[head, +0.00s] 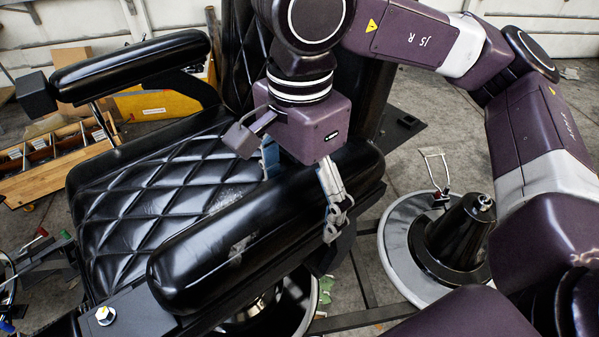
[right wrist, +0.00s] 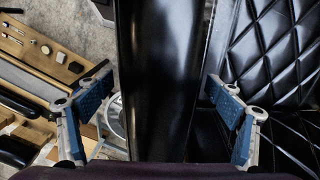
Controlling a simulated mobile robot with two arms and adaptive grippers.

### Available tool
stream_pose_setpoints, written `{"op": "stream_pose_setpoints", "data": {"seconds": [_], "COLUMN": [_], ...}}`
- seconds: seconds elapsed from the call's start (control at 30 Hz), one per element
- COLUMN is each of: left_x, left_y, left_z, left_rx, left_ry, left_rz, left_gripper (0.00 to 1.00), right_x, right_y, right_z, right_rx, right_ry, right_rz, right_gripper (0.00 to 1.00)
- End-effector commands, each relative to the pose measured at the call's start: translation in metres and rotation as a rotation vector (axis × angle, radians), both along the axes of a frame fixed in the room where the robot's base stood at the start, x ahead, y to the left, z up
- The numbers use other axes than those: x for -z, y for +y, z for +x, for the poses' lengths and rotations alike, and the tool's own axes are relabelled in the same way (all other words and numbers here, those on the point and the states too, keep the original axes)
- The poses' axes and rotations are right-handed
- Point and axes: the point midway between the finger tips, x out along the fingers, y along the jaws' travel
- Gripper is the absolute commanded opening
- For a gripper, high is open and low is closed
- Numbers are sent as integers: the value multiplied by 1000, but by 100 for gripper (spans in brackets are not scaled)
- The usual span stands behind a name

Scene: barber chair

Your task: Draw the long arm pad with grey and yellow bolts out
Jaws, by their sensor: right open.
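The long black arm pad (head: 235,245) lies along the near side of the barber chair. A bolt (head: 105,315) with grey and yellow on it shows by its lower left end. My right gripper (head: 302,190) is above the pad's far right part, with one finger on each side. In the right wrist view the pad (right wrist: 160,75) runs between the two open fingers of the gripper (right wrist: 160,105), with a gap on both sides. The pad's underside is hidden. My left gripper is not in view.
The quilted black seat (head: 150,190) lies behind the pad. The other arm pad (head: 130,62) is at the upper left. A wooden tray (head: 50,178) with parts stands at the left. A black cone on a round grey base (head: 400,262) stands on the floor at the right.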

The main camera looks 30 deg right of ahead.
Motion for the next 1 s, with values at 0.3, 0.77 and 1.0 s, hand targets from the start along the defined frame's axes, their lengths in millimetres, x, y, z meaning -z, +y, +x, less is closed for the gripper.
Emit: {"op": "stream_pose_setpoints", "data": {"seconds": [0.3,0.77,1.0], "left_x": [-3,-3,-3], "left_y": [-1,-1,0], "left_z": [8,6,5], "left_rx": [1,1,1], "left_ry": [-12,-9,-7], "left_rz": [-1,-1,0], "left_gripper": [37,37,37], "right_x": [11,10,10], "right_y": [0,0,0], "right_z": [0,0,0], "right_rx": [-2,-1,-1], "right_ry": [0,-1,-1], "right_rz": [1,0,0], "right_gripper": [86,46,19]}}
